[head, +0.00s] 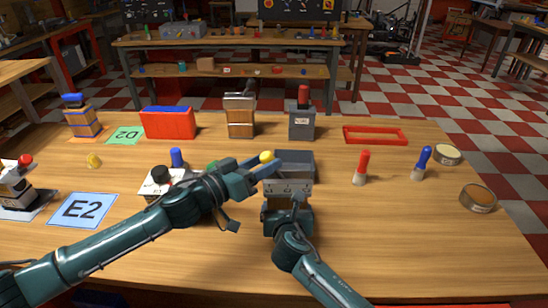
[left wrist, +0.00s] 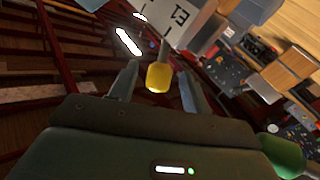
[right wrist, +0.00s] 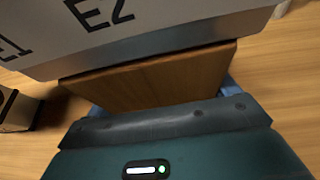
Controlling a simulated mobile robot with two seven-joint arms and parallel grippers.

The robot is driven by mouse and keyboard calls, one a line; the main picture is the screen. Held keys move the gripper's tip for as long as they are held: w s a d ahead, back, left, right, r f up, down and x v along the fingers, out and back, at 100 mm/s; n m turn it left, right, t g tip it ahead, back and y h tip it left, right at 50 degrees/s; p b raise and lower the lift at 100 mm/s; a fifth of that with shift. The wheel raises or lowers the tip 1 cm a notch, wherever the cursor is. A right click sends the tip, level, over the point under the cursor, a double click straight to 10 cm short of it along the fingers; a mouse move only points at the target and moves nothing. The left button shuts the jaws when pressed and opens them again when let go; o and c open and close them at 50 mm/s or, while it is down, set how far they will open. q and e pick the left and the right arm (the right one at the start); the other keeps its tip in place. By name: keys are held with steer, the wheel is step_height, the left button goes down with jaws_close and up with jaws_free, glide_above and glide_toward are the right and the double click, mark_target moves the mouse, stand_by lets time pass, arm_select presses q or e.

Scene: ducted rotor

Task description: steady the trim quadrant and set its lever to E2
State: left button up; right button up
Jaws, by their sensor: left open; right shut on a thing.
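The trim quadrant (head: 289,187) is a grey box with a pale labelled face above a wooden block. Its lever's yellow knob (head: 267,157) stands at the box's left end in the head view. My left gripper (head: 258,168) is open; in the left wrist view the yellow knob (left wrist: 159,77) lies between its fingers, with gaps at both sides, near a marking E1 (left wrist: 181,14). My right gripper (head: 283,203) is shut on the quadrant's wooden block. The right wrist view shows that block (right wrist: 150,80) below the marking E2 (right wrist: 100,12).
A blue E2 card (head: 83,210) lies at left, and a green D2 card (head: 124,135) lies behind it. A black-knobbed device (head: 158,182) and blue peg (head: 176,158) stand near my left arm. Red (head: 361,168) and blue-topped (head: 421,163) pegs stand right. The front right table is clear.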

arm_select(q)
steer(key=shift+x, duration=1.85)
steer(key=shift+c, duration=0.6)
jaws_close()
